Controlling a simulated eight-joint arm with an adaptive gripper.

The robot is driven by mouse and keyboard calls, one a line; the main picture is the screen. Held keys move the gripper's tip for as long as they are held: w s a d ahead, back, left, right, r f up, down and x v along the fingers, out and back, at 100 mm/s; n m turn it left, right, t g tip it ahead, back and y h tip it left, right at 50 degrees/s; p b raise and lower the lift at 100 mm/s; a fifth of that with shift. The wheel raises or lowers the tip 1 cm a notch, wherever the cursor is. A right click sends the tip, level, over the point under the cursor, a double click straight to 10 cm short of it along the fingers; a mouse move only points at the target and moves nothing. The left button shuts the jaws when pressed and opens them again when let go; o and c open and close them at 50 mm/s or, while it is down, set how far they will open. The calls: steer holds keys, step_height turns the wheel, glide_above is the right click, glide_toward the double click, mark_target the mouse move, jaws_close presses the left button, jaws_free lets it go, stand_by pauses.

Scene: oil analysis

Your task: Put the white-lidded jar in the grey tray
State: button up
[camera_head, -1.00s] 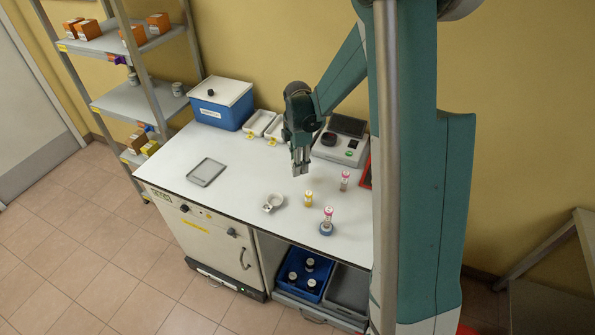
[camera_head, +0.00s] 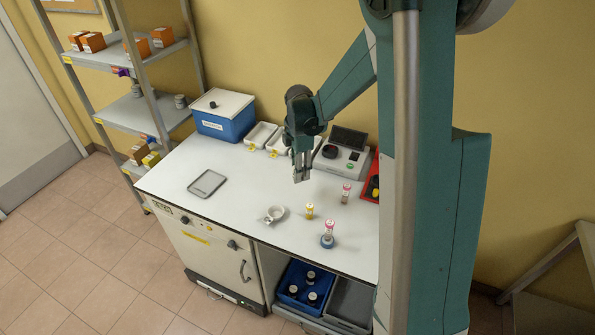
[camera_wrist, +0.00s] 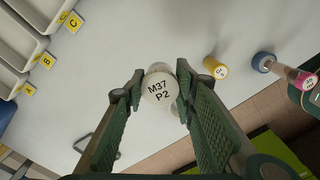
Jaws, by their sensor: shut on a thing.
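The white-lidded jar (camera_wrist: 159,88), its lid marked M37 P2, sits between my fingertips in the wrist view. My gripper (camera_wrist: 157,85) is shut on it, with a finger at each side of the lid. In the head view my gripper (camera_head: 301,176) points down above the middle of the white bench; the jar is too small to make out clearly there. The flat grey tray (camera_head: 207,183) lies on the bench to the left of my gripper and looks empty. Part of its edge seems to show in the wrist view behind my left finger.
A yellow-capped vial (camera_head: 309,211), a pink-capped vial (camera_head: 346,193) and another in a blue ring (camera_head: 327,240) stand right of a small white holder (camera_head: 276,213). A blue box (camera_head: 224,118), white trays and an instrument (camera_head: 341,158) line the back. The bench around the grey tray is clear.

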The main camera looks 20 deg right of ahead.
steer(key=w+a+n, duration=0.2)
steer(key=w+a, duration=1.1)
steer(key=a, duration=0.3)
steer(key=n, duration=0.1)
glide_above(207, 184)
steer(key=shift+w+r, duration=0.15)
steer(key=shift+r, duration=0.2)
steer(key=shift+f, duration=3.15)
steer(key=shift+f, duration=0.1)
steer(key=shift+f, duration=1.8)
steer(key=shift+f, duration=0.1)
